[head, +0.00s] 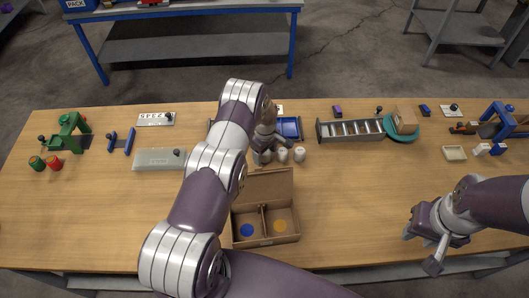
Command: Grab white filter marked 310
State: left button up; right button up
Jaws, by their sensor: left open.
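Several small white filters stand in a row near the middle of the table, in front of a blue tray (290,128). One white filter (299,154) stands at the right and another white filter (283,155) beside it. A further one is partly hidden by my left gripper (264,147). The number marks are too small to read. My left gripper is open, pointing down at the left end of the row; I cannot tell whether it touches a filter. My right gripper (425,248) is open and empty over the table's right front.
An open cardboard box (265,241) with two compartments, with a blue and a yellow disc, stands in front of the filters. A grey rack (350,130) and a teal plate with a carton (404,120) are right. A grey case (158,160) lies left. The table between box and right gripper is clear.

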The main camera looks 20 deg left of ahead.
pick_arm(q)
jog(key=shift+w+f, duration=0.15)
jog(key=shift+w, duration=0.05)
jog(key=shift+c, duration=1.3)
jog(key=shift+d, duration=0.1)
jog(key=c, duration=0.9)
jog(key=shift+r, duration=0.2)
